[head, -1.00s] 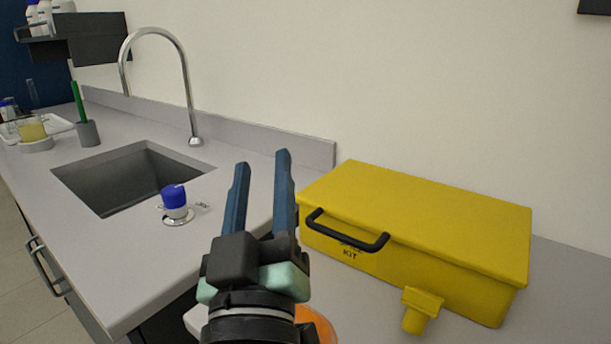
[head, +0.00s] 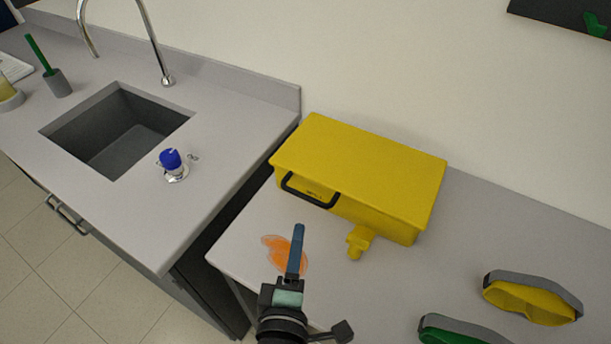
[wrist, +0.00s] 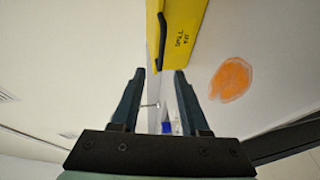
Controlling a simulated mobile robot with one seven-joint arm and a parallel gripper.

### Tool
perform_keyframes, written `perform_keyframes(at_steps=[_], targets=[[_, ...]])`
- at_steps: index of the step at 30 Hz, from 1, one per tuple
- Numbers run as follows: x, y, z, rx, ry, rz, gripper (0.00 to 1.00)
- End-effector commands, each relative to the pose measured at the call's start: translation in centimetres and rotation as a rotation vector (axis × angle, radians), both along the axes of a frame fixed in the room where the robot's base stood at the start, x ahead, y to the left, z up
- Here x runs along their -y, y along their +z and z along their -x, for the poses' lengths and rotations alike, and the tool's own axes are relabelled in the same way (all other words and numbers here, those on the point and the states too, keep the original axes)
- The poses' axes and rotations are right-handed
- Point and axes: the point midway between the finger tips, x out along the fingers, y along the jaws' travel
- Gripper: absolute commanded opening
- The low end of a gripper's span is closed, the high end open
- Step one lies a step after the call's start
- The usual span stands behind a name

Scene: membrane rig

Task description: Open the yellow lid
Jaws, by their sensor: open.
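The yellow lid (head: 365,160) lies shut on top of a yellow box (head: 385,220) on the lower counter. A black handle (head: 310,194) is on the box's front. It also shows at the top of the wrist view (wrist: 162,38), beside dark lettering. My gripper (head: 298,230) is in front of the box, below the handle in the head view, with its fingers lined up one behind the other. In the wrist view my gripper (wrist: 158,72) is open and empty, its fingers apart from the handle.
An orange patch (head: 272,243) lies on the counter beside my gripper. A yellow fitting (head: 358,242) stands at the box's front. Yellow goggles (head: 532,300) and green goggles (head: 455,332) lie at right. A sink (head: 120,130) and a blue-topped fixture (head: 172,165) are at left.

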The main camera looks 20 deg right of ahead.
Motion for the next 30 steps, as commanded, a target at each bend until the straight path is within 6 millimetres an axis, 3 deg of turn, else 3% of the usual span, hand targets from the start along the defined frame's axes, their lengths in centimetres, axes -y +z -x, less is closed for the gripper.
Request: perform_keyframes(at_steps=[5, 21, 30], targets=[[0.4, -0.3, -0.4, -0.013, 0.000, 0.011, 0.45], [4.8, -2.0, -8.4, -0.012, -0.001, 0.010, 0.45], [6.0, -2.6, -10.7, -0.011, 0.001, 0.008, 0.45]])
